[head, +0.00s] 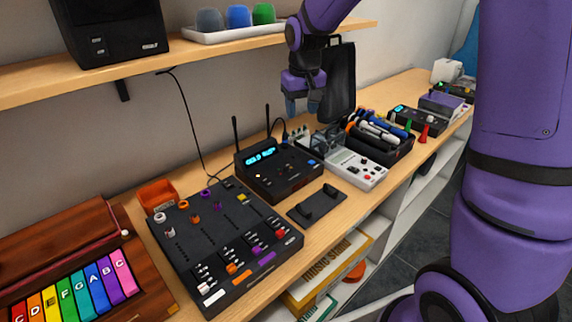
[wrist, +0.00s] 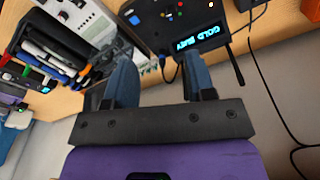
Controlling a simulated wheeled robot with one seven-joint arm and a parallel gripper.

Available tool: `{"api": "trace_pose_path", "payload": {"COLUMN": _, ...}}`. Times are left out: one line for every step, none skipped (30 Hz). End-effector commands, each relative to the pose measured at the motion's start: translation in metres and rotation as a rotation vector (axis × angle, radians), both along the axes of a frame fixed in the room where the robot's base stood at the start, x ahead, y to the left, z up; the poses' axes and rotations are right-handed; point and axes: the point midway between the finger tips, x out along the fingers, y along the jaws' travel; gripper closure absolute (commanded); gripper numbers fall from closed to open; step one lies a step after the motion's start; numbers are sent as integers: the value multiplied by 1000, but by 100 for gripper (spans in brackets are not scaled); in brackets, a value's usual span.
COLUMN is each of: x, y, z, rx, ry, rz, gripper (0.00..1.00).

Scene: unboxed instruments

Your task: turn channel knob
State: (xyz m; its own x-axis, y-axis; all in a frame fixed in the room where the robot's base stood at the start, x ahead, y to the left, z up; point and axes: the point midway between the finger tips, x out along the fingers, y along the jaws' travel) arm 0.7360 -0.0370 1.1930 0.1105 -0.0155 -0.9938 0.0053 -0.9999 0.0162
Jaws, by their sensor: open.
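A black receiver (head: 277,168) with two antennas and a lit cyan display (head: 261,156) stands on the bench in the head view. Its display also shows in the wrist view (wrist: 200,40), upside down. Small controls sit on its top face, but I cannot tell which is the channel knob. A black mixer (head: 226,243) with coloured knobs and sliders lies in front and to the left of it. My gripper (head: 300,108) hangs above the bench behind the receiver, fingers down and apart. In the wrist view both blue fingers (wrist: 158,62) are open, with nothing between them.
A grey-white handheld device (head: 355,168) and a black tray of pens (head: 381,137) stand to the receiver's right. A black cradle (head: 317,205) lies in front. A shelf (head: 200,46) with a black speaker (head: 108,30) and coloured foam caps runs above. An orange bin (head: 157,194) is left.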

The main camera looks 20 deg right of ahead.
Motion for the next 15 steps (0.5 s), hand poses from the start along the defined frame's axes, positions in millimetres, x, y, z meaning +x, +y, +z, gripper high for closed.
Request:
{"api": "trace_pose_path", "payload": {"x": 12, "y": 2, "z": -17, "rx": 2, "ry": 21, "rz": 1, "gripper": 50}}
{"api": "trace_pose_path", "payload": {"x": 19, "y": 4, "z": -25, "rx": 3, "ry": 30, "rz": 1, "gripper": 50}}
{"api": "trace_pose_path", "payload": {"x": 27, "y": 5, "z": -37, "rx": 5, "ry": 43, "rz": 1, "gripper": 50}}
{"api": "trace_pose_path", "payload": {"x": 33, "y": 6, "z": -46, "rx": 6, "ry": 51, "rz": 0, "gripper": 50}}
{"api": "trace_pose_path", "payload": {"x": 38, "y": 8, "z": -55, "rx": 7, "ry": 61, "rz": 0, "gripper": 50}}
{"api": "trace_pose_path", "payload": {"x": 45, "y": 9, "z": -65, "rx": 9, "ry": 70, "rz": -1, "gripper": 50}}
{"api": "trace_pose_path", "payload": {"x": 49, "y": 10, "z": -73, "rx": 10, "ry": 77, "rz": -1, "gripper": 50}}
{"api": "trace_pose_path", "payload": {"x": 53, "y": 11, "z": -80, "rx": 11, "ry": 83, "rz": -2, "gripper": 50}}
{"api": "trace_pose_path", "payload": {"x": 58, "y": 12, "z": -88, "rx": 12, "ry": 90, "rz": -2, "gripper": 50}}
{"api": "trace_pose_path", "payload": {"x": 60, "y": 13, "z": -94, "rx": 13, "ry": 94, "rz": -2, "gripper": 50}}
{"api": "trace_pose_path", "payload": {"x": 63, "y": 13, "z": -99, "rx": 14, "ry": 99, "rz": -2, "gripper": 50}}
{"api": "trace_pose_path", "payload": {"x": 65, "y": 14, "z": -104, "rx": 15, "ry": 103, "rz": -3, "gripper": 50}}
{"api": "trace_pose_path", "payload": {"x": 67, "y": 15, "z": -107, "rx": 15, "ry": 106, "rz": -3, "gripper": 50}}
{"api": "trace_pose_path", "payload": {"x": 68, "y": 15, "z": -110, "rx": 16, "ry": 108, "rz": -3, "gripper": 50}}
{"api": "trace_pose_path", "payload": {"x": 69, "y": 15, "z": -112, "rx": 16, "ry": 109, "rz": -3, "gripper": 50}}
